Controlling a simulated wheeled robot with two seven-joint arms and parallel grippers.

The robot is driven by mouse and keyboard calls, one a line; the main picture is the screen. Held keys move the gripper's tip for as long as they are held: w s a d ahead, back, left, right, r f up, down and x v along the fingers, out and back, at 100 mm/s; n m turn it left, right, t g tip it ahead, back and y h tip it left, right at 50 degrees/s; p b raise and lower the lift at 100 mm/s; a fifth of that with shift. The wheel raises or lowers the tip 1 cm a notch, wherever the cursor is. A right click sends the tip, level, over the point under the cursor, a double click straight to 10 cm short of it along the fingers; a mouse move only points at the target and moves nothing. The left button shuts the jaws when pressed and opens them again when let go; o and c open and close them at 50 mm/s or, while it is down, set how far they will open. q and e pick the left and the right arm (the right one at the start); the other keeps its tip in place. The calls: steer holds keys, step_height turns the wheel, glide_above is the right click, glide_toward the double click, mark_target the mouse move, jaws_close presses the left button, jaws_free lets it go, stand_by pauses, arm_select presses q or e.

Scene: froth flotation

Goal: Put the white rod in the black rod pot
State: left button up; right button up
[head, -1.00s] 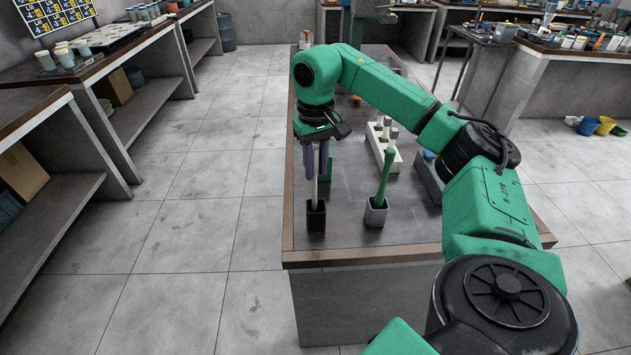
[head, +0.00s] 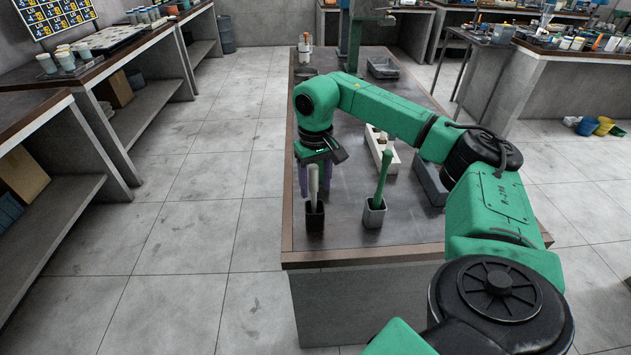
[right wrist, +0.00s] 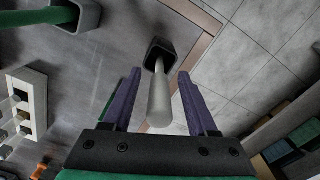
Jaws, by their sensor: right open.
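The white rod (head: 313,181) stands in the black rod pot (head: 315,217) near the table's front left corner, its upper part sticking out. In the right wrist view the rod (right wrist: 159,97) runs down into the mouth of the black pot (right wrist: 160,52). The left gripper is not in view.
A grey pot (head: 375,213) holding a green rod (head: 382,178) stands to the right of the black pot. Bare tabletop (head: 345,230) lies between the two pots.

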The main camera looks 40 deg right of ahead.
step_height(320, 180, up, 9)
steer(key=shift+r+b, duration=0.15)
steer(key=shift+b, duration=0.3)
step_height(320, 180, up, 3)
steer(key=shift+r+p, duration=0.1)
steer(key=shift+p, duration=0.85)
